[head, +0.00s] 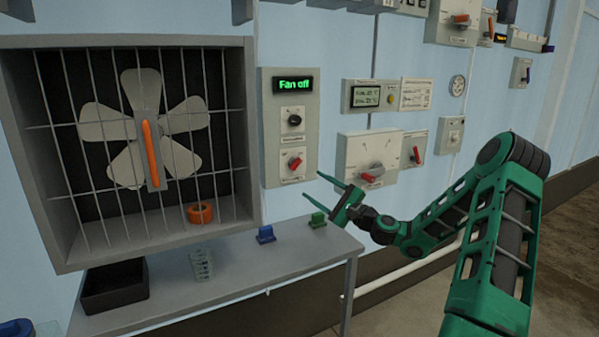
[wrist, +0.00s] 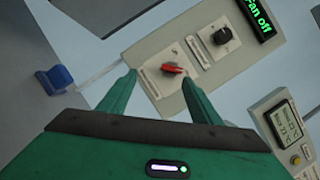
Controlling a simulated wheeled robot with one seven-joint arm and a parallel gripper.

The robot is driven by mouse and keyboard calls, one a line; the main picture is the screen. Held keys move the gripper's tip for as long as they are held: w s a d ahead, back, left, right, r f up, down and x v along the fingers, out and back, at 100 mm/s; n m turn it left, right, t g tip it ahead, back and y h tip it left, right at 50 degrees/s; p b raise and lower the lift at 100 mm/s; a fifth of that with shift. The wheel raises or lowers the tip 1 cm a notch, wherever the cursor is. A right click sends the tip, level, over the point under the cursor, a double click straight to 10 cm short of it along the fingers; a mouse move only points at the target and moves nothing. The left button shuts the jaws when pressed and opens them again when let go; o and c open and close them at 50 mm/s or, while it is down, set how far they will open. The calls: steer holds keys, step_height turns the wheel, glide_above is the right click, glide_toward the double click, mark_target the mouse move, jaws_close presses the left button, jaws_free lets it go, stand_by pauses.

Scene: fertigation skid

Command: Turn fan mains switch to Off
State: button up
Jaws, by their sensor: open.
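The fan control panel (head: 270,130) is grey and hangs on the wall right of the fan. Its display (head: 293,85) reads "Fan off" in green. Below the display is a black knob (head: 295,120), and below that a red-handled rotary switch (head: 295,163), its handle tilted; the small labels are too small to read. The red switch shows in the wrist view (wrist: 173,69) between my fingertips, and the black knob (wrist: 222,36) lies to its upper right. My gripper (head: 312,184) is open and empty, in front of the panel's lower right, with no visible contact.
A barred fan box (head: 140,40) is at left. A shelf (head: 235,275) below holds a black bin (head: 113,285), a blue block (head: 265,234) and a green block (head: 317,220). Right of the panel is a grey box with another red switch (head: 372,172).

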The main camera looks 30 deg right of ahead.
mark_target(298, 165)
steer(key=shift+m+t+h, duration=0.5)
steer(key=shift+m, duration=0.1)
steer(key=x, duration=0.3)
steer(key=d+x, duration=0.1)
steer(key=x, duration=0.3)
steer(key=d+r+x, duration=0.1)
steer(key=x, duration=0.2)
steer(key=shift+w+a, duration=0.15)
steer(key=shift+w, duration=0.25)
steer(key=c, duration=1)
